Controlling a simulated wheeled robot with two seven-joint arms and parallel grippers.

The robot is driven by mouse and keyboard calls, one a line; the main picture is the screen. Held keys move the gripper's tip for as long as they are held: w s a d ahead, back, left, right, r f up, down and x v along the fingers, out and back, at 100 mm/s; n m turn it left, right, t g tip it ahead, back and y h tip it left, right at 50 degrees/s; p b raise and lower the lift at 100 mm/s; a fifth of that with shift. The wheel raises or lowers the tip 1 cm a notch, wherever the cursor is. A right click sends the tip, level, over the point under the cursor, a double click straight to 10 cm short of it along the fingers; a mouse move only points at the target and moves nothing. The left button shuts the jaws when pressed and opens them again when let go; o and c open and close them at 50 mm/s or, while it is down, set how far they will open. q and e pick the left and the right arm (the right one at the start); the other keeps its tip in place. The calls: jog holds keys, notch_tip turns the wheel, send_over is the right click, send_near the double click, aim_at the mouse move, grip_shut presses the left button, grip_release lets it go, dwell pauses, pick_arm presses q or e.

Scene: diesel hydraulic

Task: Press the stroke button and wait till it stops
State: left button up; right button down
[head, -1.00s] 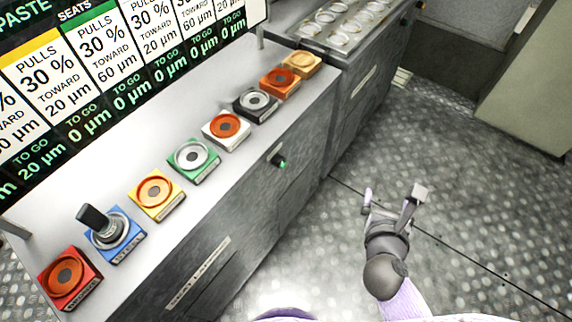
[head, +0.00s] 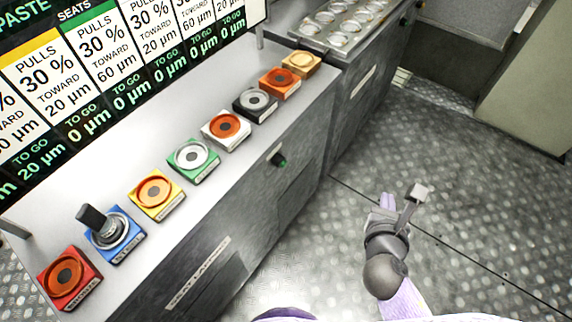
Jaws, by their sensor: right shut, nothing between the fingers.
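A small black button (head: 275,159) with a green part at its right side sits on the front face of the metal bench, below the white block. I cannot read a label on it, so I cannot tell for certain that it is the stroke button. My right gripper (head: 403,202) is over the floor, to the right of the bench and well apart from the button. It is shut and empty. My left gripper is not in view.
The bench top (head: 222,92) carries a row of coloured blocks with rings. A black-handled tool (head: 95,221) stands upright on the blue block. A display board (head: 110,70) rises behind. A tray of round parts (head: 345,22) is at the back. The patterned floor (head: 470,210) is clear.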

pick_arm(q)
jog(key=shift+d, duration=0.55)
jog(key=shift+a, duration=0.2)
